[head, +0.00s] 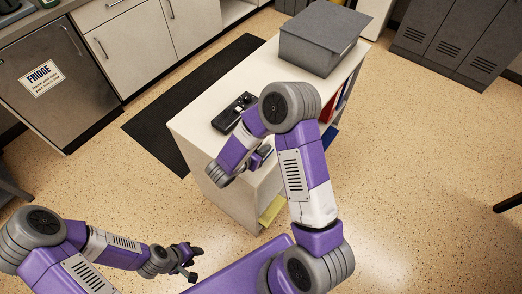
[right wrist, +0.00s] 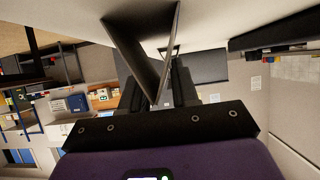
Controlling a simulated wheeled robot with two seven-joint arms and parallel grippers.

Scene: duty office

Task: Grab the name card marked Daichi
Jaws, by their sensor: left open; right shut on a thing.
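A folded tent-shaped card (right wrist: 165,58) shows end-on as a V in the right wrist view, against the pale tabletop. No name on it can be read from here. My right gripper (right wrist: 158,92) is shut on the card. In the head view my right gripper (head: 261,156) is at the near edge of the white counter (head: 196,130), and my arm hides most of the card there. My left gripper (head: 192,263) is open and empty, low at the front left, away from the counter.
A black device (head: 233,112) lies on the counter behind my right gripper. A grey lidded box (head: 318,45) stands at its far end. A red binder (head: 341,100) is on the shelf beneath. The fridge (head: 55,85) and cabinets line the left. Speckled floor is open to the right.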

